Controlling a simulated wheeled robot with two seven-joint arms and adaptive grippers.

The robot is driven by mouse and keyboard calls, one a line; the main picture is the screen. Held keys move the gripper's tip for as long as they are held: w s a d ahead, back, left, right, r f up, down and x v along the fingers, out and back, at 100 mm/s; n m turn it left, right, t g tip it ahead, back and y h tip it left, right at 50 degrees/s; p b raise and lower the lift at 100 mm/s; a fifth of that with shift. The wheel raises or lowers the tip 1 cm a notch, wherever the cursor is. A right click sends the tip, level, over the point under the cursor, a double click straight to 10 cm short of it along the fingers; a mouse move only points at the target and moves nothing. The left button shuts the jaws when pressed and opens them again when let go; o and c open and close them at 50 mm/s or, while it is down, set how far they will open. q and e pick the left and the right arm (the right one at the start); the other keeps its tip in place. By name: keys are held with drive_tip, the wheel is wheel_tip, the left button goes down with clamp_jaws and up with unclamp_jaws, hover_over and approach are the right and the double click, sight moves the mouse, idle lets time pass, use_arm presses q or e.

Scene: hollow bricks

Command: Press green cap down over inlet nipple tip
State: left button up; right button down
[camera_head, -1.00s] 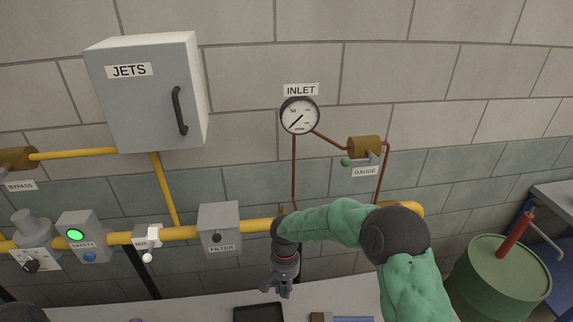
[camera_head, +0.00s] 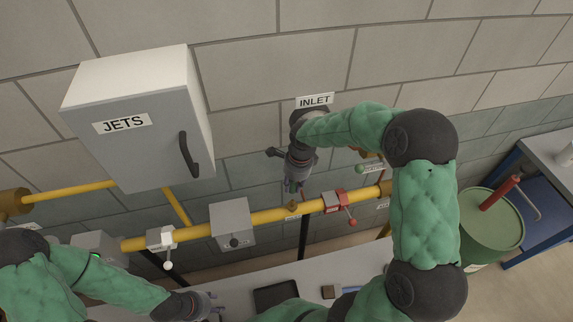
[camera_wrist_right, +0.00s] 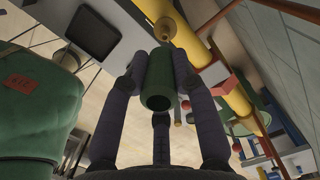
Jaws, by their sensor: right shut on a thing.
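The green cap (camera_wrist_right: 158,82) is a hollow cylinder held between the fingers of my right gripper (camera_wrist_right: 160,75), which is shut on it. In the head view my right gripper (camera_head: 292,184) points down above the yellow pipe, with a bit of the cap (camera_head: 292,188) showing. The inlet nipple (camera_wrist_right: 165,28) is a small brass fitting on the pipe, beyond the cap in the wrist view; it also shows in the head view (camera_head: 291,205) just below the gripper. The cap looks apart from it. My left gripper (camera_head: 212,304) is low at the left; its jaw state is unclear.
The yellow pipe (camera_head: 268,216) runs along the wall, with a grey filter box (camera_head: 230,220) left of the nipple and a red valve (camera_head: 336,201) right of it. A black tray (camera_head: 275,295) lies on the bench below. The JETS cabinet (camera_head: 140,120) juts out at left.

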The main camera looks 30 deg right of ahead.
drive_tip(key=shift+r, duration=0.15)
drive_tip(key=shift+s, duration=0.1)
drive_tip(key=shift+f+b, duration=0.5)
drive_tip(key=shift+b, duration=0.1)
drive_tip(key=shift+f+b, duration=2)
drive_tip(key=shift+f, duration=0.4)
drive_tip(key=shift+b, duration=0.6)
